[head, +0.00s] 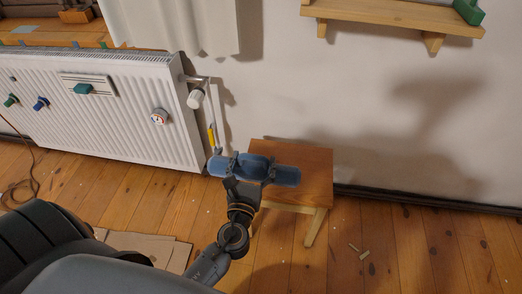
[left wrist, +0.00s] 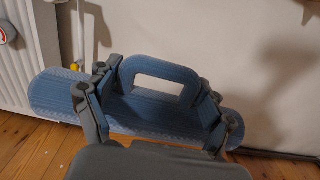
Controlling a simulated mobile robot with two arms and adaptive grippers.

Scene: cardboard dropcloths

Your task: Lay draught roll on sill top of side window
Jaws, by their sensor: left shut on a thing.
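The blue draught roll (head: 287,176), a long rounded bar with a loop handle, is held by my left gripper (head: 253,168). In the left wrist view the roll (left wrist: 55,95) lies across the picture, with the gripper fingers on either side of its handle. In the head view the roll is in front of the wooden stool, which it partly covers. A wooden sill (head: 395,14) on brackets shows at the top right, up and to the right of the roll. The window above it is mostly cut off. My right gripper is not in view.
A green block (head: 468,11) stands at the sill's right end; the visible sill left of it looks clear. A white radiator (head: 110,130) with knobs and a gauge is at left. A wooden stool (head: 310,165) stands by the wall. Cardboard (head: 150,247) and small scraps lie on the floor.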

